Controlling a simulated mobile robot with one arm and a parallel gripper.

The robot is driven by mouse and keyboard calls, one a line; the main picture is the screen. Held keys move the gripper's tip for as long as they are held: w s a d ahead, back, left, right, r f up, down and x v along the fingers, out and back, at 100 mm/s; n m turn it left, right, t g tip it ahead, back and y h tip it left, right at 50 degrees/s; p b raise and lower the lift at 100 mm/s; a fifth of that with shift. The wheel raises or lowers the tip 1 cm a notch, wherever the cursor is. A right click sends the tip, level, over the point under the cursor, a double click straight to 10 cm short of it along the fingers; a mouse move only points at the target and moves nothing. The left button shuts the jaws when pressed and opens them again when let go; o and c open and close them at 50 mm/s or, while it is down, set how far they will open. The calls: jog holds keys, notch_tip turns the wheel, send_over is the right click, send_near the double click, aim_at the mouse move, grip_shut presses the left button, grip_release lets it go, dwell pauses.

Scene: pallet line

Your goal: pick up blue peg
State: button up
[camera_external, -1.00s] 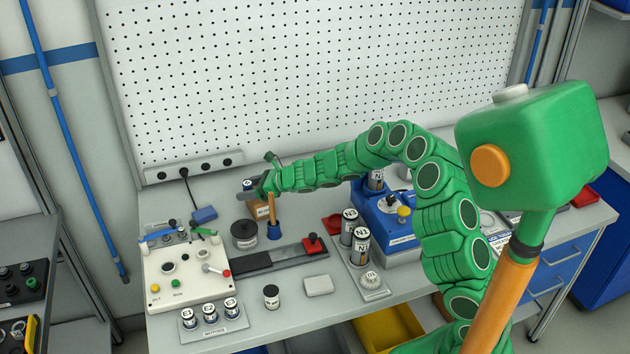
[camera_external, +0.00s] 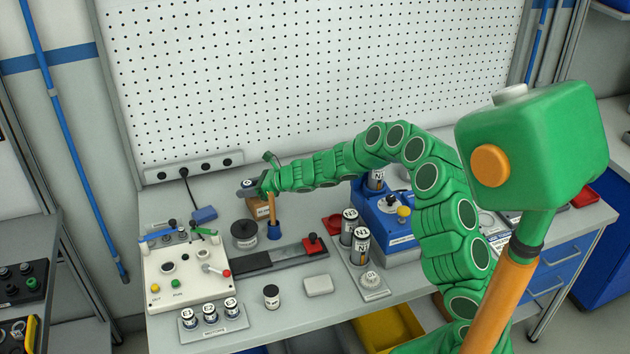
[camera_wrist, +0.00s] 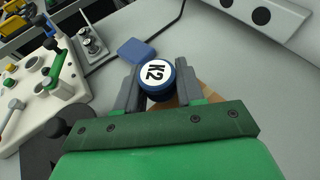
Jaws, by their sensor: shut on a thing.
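The blue peg (camera_wrist: 157,76) has a round white top marked K2 and a blue rim. In the wrist view it stands between the two grey fingers of my gripper (camera_wrist: 157,88), which are shut on it. In the external view my gripper (camera_external: 248,191) is at the back left of the bench, and the peg's pale top (camera_external: 249,184) shows just above the fingers. A brown wooden block (camera_external: 259,210) is below the gripper. The peg's lower part is hidden, so I cannot tell whether it is clear of the block.
A white control panel (camera_external: 185,277) with a lever stands to the left. The pegboard (camera_external: 300,80) rises behind.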

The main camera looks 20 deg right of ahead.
notch_tip(320, 180, up, 4)
jog(key=shift+s+d+f, duration=0.1)
jog(key=shift+s+f, duration=0.05)
jog(key=s+d+r, duration=0.6)
jog(key=s+r, duration=0.3)
jog(key=s, duration=0.3)
send_over(247, 183)
jog(key=s+d, duration=0.2)
jog(key=s, duration=0.2)
notch_tip(247, 183, down, 4)
jog(key=shift+w+a+f, duration=0.35)
jog(key=shift+w+f, duration=0.35)
jog(key=shift+f, duration=0.2)
jog(key=shift+w+a+f, duration=0.35)
jog(key=shift+w+f, duration=0.3)
jog(key=shift+f, duration=0.3)
jog(key=shift+w+a+f, duration=0.35)
jog(key=shift+w+f, duration=0.35)
jog(key=shift+f, duration=1.75)
jog(key=o, duration=1.1)
jog(key=shift+f, duration=0.1)
jog(key=shift+o, duration=0.2)
